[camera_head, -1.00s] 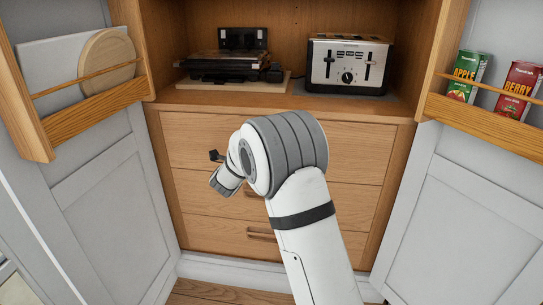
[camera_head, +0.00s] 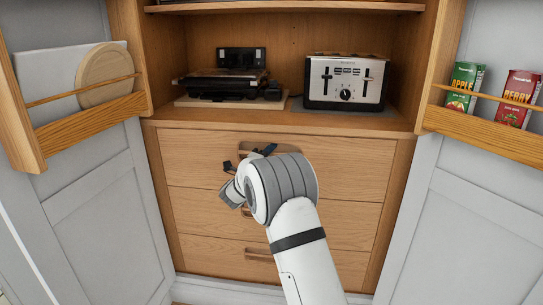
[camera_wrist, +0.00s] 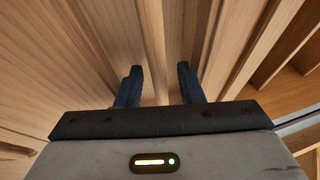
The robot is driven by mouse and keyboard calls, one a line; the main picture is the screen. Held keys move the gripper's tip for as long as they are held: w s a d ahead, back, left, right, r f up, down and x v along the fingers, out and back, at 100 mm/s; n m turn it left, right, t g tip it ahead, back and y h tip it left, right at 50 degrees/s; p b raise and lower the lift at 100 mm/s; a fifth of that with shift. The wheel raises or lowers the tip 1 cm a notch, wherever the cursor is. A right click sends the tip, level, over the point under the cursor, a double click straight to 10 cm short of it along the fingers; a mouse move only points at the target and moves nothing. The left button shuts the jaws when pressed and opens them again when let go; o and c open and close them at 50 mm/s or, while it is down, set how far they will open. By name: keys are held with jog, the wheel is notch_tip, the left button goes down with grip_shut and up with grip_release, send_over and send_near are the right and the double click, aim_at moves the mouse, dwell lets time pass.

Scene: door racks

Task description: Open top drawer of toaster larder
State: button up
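The toaster larder's top drawer (camera_head: 355,165) is a plain oak front directly under the counter and looks shut. Its handle is mostly hidden behind my gripper in the head view. My gripper (camera_head: 247,159) is at the upper middle of this drawer front, its dark fingers spread apart. In the wrist view my gripper (camera_wrist: 159,80) is open, with two dark fingers pointing at wood. A pale wooden strip (camera_wrist: 152,45) runs between the fingers; I cannot tell if it is the handle or if they touch it.
Two lower drawers (camera_head: 345,218) lie below. A toaster (camera_head: 346,82) and a dark grill appliance (camera_head: 225,86) stand on the counter.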

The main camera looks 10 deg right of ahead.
jog(key=shift+c, duration=0.2)
grip_shut()
